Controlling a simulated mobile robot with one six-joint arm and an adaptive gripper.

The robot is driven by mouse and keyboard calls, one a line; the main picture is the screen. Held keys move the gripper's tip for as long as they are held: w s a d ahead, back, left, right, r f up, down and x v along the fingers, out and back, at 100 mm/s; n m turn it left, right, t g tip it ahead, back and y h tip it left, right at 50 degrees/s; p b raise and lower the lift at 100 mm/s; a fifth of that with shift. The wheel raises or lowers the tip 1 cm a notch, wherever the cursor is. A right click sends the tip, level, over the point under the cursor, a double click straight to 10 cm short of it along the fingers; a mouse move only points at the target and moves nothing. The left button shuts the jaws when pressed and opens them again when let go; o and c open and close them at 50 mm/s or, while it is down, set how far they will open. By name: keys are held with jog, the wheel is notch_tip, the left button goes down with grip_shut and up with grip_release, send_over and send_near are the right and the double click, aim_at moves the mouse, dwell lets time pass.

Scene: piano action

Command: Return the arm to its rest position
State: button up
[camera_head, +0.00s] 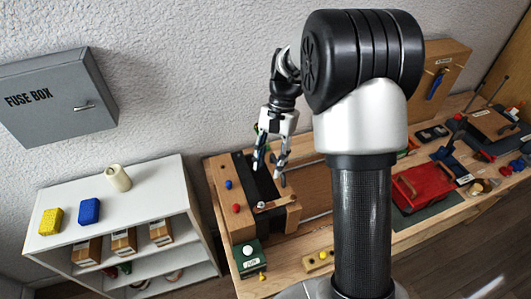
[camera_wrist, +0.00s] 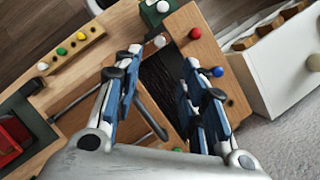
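My gripper (camera_head: 268,170) is open, fingers pointing down, over a wooden box with a dark centre strip (camera_head: 253,218) at the bench's left end. In the wrist view my gripper (camera_wrist: 162,58) shows two blue and grey fingers spread apart, with nothing between them. The dark interior of the box (camera_wrist: 160,85) shows beyond the fingers. My arm stands up from the middle of the head view and bends over to the left. Whether the fingertips touch the box cannot be told.
A white shelf (camera_head: 115,185) at left holds a yellow block (camera_head: 51,221), a blue block (camera_head: 89,211) and a cream cylinder (camera_head: 118,177). A fuse box (camera_head: 55,97) hangs on the wall. A red case (camera_head: 423,186) and tools lie on the bench at right.

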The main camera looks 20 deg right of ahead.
jog(key=s+a+r+n+t+h+b, duration=0.2)
jog(key=s+r+n+t+b, duration=0.35)
jog(key=s, duration=0.55)
jog(key=s+f+n+t+b, duration=0.1)
jog(key=s+b, duration=0.1)
jog(key=s, duration=0.3)
jog(key=s+f+n+t+h+b, duration=0.1)
jog(key=s+n+b, duration=0.1)
jog(key=s, duration=0.4)
jog(key=shift+a+f+t+b, duration=0.15)
jog(key=shift+a+t+b, duration=0.1)
jog(key=shift+t+b, duration=0.1)
